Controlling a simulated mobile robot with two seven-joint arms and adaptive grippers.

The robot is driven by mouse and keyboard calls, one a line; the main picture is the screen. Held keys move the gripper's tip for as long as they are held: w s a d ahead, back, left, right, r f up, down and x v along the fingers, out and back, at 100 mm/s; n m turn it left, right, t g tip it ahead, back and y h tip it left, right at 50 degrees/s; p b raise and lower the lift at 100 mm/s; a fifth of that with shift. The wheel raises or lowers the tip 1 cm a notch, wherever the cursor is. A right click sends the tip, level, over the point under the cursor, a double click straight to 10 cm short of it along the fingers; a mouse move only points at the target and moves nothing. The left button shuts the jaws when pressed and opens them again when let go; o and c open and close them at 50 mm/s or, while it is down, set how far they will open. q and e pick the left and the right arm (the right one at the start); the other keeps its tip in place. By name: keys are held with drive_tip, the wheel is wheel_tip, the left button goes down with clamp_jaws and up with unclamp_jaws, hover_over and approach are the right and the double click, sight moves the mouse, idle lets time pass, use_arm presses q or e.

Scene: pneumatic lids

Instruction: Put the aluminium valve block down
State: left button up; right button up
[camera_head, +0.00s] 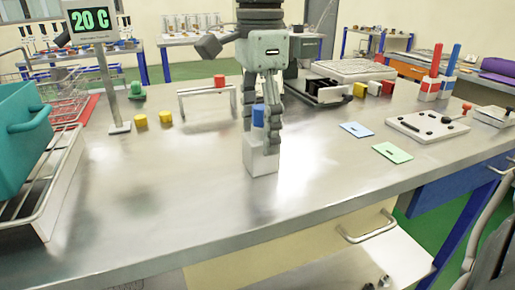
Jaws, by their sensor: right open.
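A pale grey block (261,161) with a blue cylindrical top (258,116) stands upright on the steel table, near the middle of its front part. It looks like the aluminium valve block. My right gripper (259,138) points down over it from above. Its fingers are open, one on each side of the blue top and the block's upper part. I cannot tell whether a finger touches it. The fingers hide part of the block. My left gripper is not in view.
A teal bin (20,135) and a wire rack stand at the left. A bridge-shaped stand (207,92) is behind the block. Blue (356,129) and green cards (392,152) lie right. The front left tabletop is clear.

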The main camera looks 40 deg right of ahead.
sight(260, 148)
drive_tip(key=f, duration=0.4)
drive_tip(key=shift+d+f, duration=0.2)
drive_tip(key=shift+f, duration=0.05)
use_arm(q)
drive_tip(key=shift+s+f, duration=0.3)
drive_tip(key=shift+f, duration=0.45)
use_arm(e)
drive_tip(key=shift+c, duration=0.3)
drive_tip(key=shift+w+r, duration=0.1)
clamp_jaws()
